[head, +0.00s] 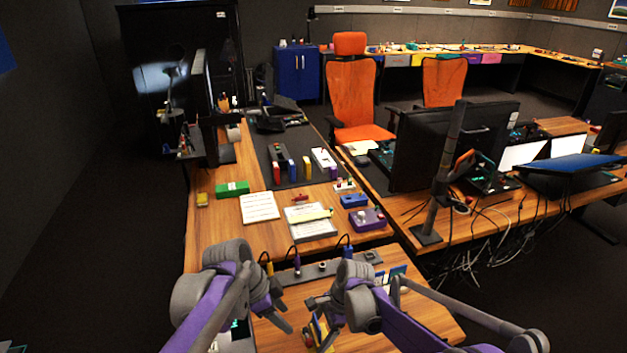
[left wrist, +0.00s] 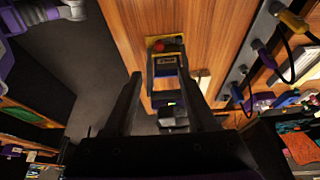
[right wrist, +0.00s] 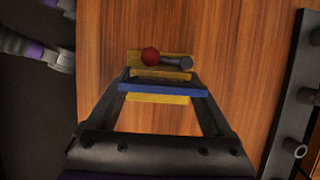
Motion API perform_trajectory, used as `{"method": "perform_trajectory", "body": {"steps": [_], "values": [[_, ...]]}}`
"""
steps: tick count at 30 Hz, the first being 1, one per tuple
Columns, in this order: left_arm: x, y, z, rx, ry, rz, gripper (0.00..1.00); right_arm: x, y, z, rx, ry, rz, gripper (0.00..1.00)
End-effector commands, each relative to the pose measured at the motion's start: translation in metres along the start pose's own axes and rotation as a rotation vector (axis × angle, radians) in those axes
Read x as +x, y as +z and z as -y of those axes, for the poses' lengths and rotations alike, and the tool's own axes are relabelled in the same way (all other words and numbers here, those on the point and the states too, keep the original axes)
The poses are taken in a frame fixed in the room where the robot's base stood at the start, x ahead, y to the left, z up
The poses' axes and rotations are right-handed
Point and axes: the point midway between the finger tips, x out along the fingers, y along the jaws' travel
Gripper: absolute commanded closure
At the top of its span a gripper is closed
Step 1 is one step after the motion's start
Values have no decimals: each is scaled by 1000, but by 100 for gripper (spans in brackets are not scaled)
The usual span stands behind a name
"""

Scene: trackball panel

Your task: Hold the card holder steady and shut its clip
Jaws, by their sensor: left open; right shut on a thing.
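The card holder (right wrist: 162,89) shows in the right wrist view as a blue bar between yellow strips. Beyond it, a yellow plate carries a red ball (right wrist: 150,56) and a grey cylinder (right wrist: 180,62). My right gripper (right wrist: 163,78) is shut on the card holder. In the head view, the yellow and blue holder (head: 319,331) is partly hidden by this gripper (head: 318,312). My left gripper (head: 283,318) is open just left of it. In the left wrist view, the red ball (left wrist: 172,46) lies beyond the left fingers (left wrist: 160,70). I cannot tell the clip's position.
A dark panel strip (head: 310,271) with knobs and cables stands just beyond the grippers. Papers (head: 258,207), a purple box (head: 367,218) and a green block (head: 232,189) lie farther back. Bare wood surrounds the holder. The table edge and floor are close on the left in the left wrist view.

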Motion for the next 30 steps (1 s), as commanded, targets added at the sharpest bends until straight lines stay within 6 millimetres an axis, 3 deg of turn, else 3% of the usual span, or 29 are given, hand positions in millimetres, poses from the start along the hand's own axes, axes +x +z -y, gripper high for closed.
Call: {"method": "perform_trajectory", "body": {"steps": [30], "values": [[-81,-8,0,-2,0,0,43,0,0,0,0,0,0,75]]}}
